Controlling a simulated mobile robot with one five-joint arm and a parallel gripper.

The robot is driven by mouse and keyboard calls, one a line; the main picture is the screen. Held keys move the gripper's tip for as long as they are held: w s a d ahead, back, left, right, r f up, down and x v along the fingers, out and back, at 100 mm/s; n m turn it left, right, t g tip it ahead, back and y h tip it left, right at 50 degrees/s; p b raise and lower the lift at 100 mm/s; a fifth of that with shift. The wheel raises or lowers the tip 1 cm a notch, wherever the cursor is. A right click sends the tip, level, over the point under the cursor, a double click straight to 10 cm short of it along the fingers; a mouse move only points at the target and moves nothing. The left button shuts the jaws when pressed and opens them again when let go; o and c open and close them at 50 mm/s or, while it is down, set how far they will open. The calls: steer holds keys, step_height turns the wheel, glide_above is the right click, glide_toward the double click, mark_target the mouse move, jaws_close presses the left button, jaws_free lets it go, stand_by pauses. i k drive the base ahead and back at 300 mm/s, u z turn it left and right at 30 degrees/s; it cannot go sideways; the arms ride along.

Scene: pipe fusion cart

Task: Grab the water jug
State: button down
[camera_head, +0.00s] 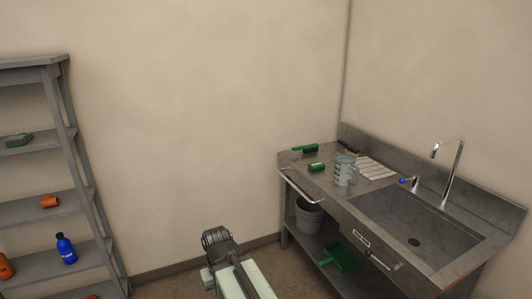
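The water jug (343,172) is a clear, greyish measuring jug with dark markings. It stands upright on the metal counter, left of the sink basin. Part of my arm shows at the bottom centre, on the floor side and well apart from the jug. The dark part at its top (215,239) may be my gripper, but I cannot make out its fingers or whether it is open.
A bucket (308,217) and green dustpan (342,257) sit below. A grey shelf (38,209) stands at left. Some floor between shelf and counter looks clear.

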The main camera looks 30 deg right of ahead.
mark_target(345, 165)
steer(key=z, duration=0.85)
steer(key=i, duration=1.1)
steer(key=u, duration=0.95)
steer(key=i, duration=1.45)
steer(key=z, duration=0.3)
